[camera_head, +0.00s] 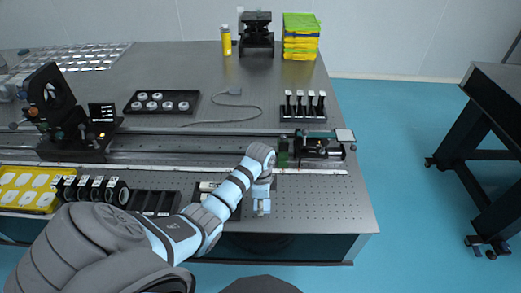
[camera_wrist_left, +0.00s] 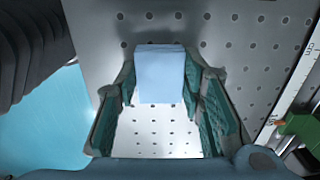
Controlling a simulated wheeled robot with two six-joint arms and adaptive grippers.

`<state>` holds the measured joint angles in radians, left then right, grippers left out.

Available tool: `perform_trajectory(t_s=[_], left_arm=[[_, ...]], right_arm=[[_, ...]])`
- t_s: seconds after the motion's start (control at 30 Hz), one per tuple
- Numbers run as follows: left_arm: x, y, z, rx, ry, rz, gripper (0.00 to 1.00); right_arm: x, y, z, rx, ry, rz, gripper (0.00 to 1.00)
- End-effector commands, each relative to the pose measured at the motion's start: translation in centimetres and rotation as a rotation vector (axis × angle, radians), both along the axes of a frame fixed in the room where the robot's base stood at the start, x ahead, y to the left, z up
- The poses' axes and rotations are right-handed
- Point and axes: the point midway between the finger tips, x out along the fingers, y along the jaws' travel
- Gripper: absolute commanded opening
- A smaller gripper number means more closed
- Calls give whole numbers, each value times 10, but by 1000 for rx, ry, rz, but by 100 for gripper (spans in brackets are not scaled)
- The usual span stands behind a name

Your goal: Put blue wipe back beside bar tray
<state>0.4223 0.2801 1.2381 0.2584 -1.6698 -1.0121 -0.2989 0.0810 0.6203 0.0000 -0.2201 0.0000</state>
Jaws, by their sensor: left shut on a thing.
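The blue wipe (camera_wrist_left: 160,75) is a small pale blue folded block. It sits between the fingers of my left gripper (camera_wrist_left: 160,92), which is shut on it, above the perforated metal tabletop. In the head view the wipe (camera_head: 262,206) shows at the end of my left gripper (camera_head: 262,190), near the table's front edge. Just left of it is a black tray (camera_head: 235,213), partly hidden by my left arm; a whitish cylinder shows in it. I cannot tell whether this is the bar tray. I cannot tell whether the wipe touches the table. My right gripper is not in view.
A long rail (camera_head: 180,150) with a mounted stage (camera_head: 318,146) runs behind the gripper. A slotted black tray (camera_head: 155,203) and a yellow tray (camera_head: 30,190) lie to the left. A black rack (camera_head: 303,115) stands behind the rail. The tabletop (camera_head: 325,200) right of the wipe is clear.

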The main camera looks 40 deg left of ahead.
Motion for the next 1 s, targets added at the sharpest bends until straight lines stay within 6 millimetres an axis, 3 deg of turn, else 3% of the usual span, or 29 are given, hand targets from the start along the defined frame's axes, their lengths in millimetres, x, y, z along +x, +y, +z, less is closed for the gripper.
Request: perform_trajectory(t_s=[0.03, 0.07, 0.17, 0.47, 0.57, 0.9, 1.0], left_arm=[[0, 0, -2, -1, 1, 0, 5], [0, 0, -2, -1, 1, 0, 38], [0, 0, -1, 0, 0, 0, 55], [0, 0, 0, 0, 0, 0, 56], [1, 0, 9, 1, -3, 0, 56], [1, 1, 97, 1, -4, 0, 56], [1, 0, 115, -1, -2, 0, 56]], right_arm=[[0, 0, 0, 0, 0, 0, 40], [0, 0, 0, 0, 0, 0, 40], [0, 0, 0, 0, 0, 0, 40], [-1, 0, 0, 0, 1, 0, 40], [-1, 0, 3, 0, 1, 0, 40], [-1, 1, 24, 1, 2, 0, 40], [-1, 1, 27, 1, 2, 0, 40]])
